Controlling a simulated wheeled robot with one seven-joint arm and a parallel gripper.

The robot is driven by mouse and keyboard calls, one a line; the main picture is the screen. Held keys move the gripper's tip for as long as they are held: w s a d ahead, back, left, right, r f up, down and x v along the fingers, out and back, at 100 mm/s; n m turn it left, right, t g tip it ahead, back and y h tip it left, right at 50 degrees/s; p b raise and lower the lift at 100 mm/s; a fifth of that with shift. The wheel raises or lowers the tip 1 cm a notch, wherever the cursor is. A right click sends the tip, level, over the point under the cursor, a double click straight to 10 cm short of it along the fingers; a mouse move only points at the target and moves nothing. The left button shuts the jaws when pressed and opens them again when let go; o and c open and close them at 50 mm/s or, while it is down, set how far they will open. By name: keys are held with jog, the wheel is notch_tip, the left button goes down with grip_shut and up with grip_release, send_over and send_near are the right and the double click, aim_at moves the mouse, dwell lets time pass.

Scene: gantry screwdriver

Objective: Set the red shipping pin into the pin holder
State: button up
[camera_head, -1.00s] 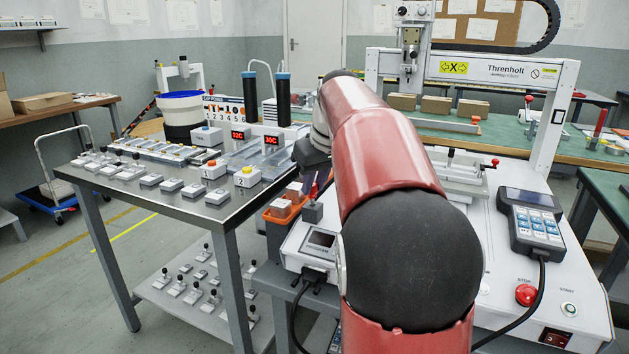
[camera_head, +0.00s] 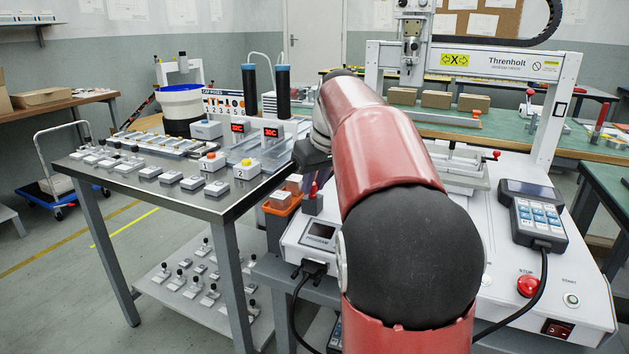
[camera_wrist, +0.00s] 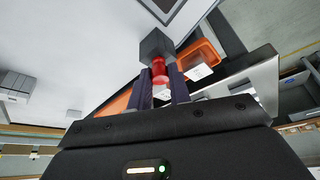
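The red shipping pin (camera_wrist: 160,68) is between the two fingers of my gripper (camera_wrist: 159,80), which look shut on it. In the head view the pin (camera_head: 313,188) points down at the top of a small grey block, the pin holder (camera_head: 314,204). The holder also shows in the wrist view (camera_wrist: 155,45), just beyond the pin. The pin's lower end is at or very close to the holder's top. I cannot tell whether it has entered. My arm hides most of the gripper in the head view.
An orange bin (camera_head: 281,205) with light pieces stands close beside the holder. The white gantry machine (camera_head: 490,270) is to the right, with a teach pendant (camera_head: 535,212) on it. A steel table (camera_head: 190,205) with buttons and small parts is to the left.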

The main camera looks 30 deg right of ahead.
jog(key=o, duration=0.5)
jog(key=shift+o, duration=0.2)
jog(key=p+v, duration=0.1)
jog(key=v, duration=0.7)
jog(key=shift+p, duration=0.3)
jog(key=s+a+f, duration=0.8)
jog(key=s+f, duration=0.1)
jog(key=s, duration=0.2)
jog(key=s+a+f+m+t, duration=0.1)
jog(key=s+a+f, duration=0.7)
jog(key=s, duration=0.4)
jog(key=shift+f, duration=0.85)
